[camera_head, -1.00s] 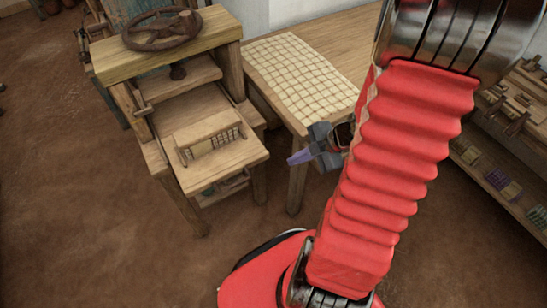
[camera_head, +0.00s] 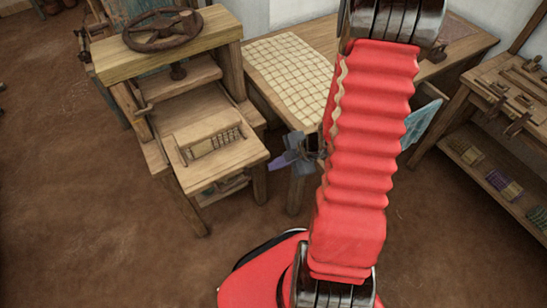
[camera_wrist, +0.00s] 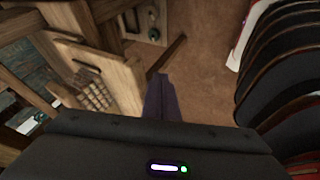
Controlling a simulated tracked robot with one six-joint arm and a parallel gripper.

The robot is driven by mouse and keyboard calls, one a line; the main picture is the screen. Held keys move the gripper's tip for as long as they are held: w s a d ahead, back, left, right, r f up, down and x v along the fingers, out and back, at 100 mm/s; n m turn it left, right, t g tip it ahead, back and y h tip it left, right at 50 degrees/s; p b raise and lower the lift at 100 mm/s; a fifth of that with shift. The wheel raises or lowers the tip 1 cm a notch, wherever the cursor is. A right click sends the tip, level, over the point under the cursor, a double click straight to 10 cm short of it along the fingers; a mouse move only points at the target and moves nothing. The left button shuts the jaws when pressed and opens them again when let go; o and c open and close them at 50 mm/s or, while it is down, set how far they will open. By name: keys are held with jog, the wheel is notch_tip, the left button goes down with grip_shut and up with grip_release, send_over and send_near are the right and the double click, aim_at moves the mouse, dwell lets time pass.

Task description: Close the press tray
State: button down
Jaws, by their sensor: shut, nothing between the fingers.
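The wooden press (camera_head: 165,58) with a dark handwheel (camera_head: 162,28) on top stands at the upper left of the head view. Its press tray (camera_head: 205,180) is pulled out toward the front, clear of the space under the top beam. A small slatted wooden piece (camera_head: 210,143) rests on the tray. My gripper (camera_head: 275,163) is shut and empty, just right of the tray's front corner with a small apparent gap. In the wrist view the purple-grey fingers (camera_wrist: 162,92) are together, with the tray's wood on their left. Contact cannot be told.
A table with a gridded cloth (camera_head: 290,72) stands right of the press, behind my gripper. A wooden bench (camera_head: 500,95) with a lower shelf of colourful bundles (camera_head: 505,185) is at the right. A blue cloth (camera_head: 420,122) hangs behind my arm. The brown floor in front is clear.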

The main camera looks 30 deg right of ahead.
jog(key=shift+w, duration=1.35)
